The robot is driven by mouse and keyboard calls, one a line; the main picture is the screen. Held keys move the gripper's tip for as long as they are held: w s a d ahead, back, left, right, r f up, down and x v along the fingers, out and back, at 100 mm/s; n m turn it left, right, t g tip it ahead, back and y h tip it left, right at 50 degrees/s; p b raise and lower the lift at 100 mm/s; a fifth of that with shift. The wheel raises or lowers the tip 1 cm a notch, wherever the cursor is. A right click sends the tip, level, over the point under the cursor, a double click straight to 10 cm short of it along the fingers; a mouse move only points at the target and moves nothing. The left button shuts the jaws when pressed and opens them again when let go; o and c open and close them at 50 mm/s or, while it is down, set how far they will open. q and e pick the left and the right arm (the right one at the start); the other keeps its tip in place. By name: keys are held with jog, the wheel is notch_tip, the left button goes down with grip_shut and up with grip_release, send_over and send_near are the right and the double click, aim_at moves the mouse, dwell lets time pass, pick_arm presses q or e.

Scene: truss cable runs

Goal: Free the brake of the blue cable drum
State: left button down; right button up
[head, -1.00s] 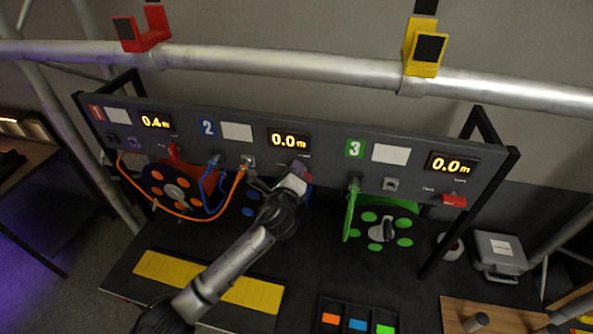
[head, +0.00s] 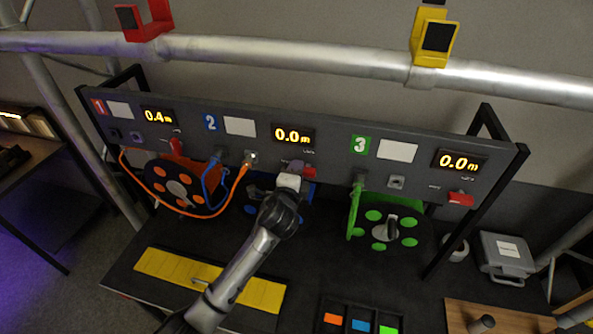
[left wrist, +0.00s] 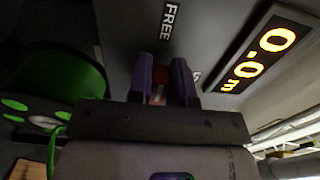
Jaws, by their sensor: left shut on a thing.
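The blue cable drum (head: 308,191) sits under the panel's section 2, mostly hidden behind my left arm. Its red brake lever (head: 310,172) is on the panel below the middle 0.0 m display (head: 292,135). My left gripper (head: 294,170) is at this lever. In the left wrist view, the two purple fingers (left wrist: 166,82) are closed around a bit of red (left wrist: 158,95), which is the lever, mostly hidden between them. A FREE label (left wrist: 168,20) shows beyond the fingertips. My right gripper is out of view.
The orange drum (head: 180,187) and its cable are at the left. A blue cable (head: 208,187) hangs left of my gripper. A pipe (head: 300,62) runs above the panel.

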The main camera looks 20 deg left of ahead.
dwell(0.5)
pick_arm(q)
jog(key=c, duration=1)
grip_release()
jog(key=shift+c, duration=0.2)
jog(key=shift+s, duration=0.15)
jog(key=shift+s, duration=0.3)
jog(key=s+d+b, duration=0.2)
jog(key=s, duration=1)
jog(key=shift+s, duration=0.4)
